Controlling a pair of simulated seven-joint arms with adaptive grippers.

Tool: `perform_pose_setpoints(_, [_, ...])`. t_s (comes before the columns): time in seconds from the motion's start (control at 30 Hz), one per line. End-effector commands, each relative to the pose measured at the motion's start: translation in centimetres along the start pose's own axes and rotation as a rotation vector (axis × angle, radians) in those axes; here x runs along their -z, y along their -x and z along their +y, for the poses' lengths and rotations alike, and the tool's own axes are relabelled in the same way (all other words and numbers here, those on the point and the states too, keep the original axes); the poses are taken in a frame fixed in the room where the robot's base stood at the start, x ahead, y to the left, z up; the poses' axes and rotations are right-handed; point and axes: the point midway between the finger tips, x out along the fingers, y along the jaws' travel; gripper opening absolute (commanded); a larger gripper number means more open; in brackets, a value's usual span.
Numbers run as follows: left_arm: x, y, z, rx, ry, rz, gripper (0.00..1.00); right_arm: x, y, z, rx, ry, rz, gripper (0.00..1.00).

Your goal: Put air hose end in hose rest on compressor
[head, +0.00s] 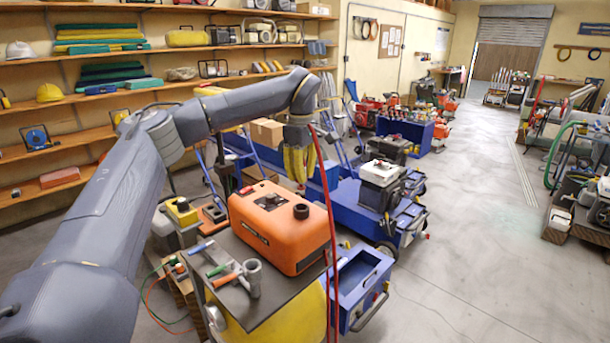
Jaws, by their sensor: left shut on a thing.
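My left gripper (300,176) with its yellow fingers points down above the far side of an orange machine housing (280,226), which looks like the compressor. The gripper is shut. A red air hose (327,195) runs from beside the gripper down past the right side of the housing and out at the bottom of the picture. The fingers hide the held part and the hose end. A grey tube fitting (252,279) stands at the front of the dark top plate (285,290); I cannot tell whether it is the hose rest. My right gripper is not in view.
Tools with green and orange handles (222,276) lie on the plate's left part. A blue open box (358,282) is at its right. A blue cart (345,200) with machines stands behind. Shelves (70,140) line the left wall. The floor at right (480,250) is clear.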

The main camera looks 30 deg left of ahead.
Motion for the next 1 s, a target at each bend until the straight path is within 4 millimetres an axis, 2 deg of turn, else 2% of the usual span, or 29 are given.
perform_pose_setpoints(0.67, [-0.1,-4.4,0.0,0.001,-0.003,0.0,0.0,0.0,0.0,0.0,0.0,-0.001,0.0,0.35])
perform_pose_setpoints(1.0, [-0.1,-4.2,0.0,-0.001,-0.003,-0.001,0.0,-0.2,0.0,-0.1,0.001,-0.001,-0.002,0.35])
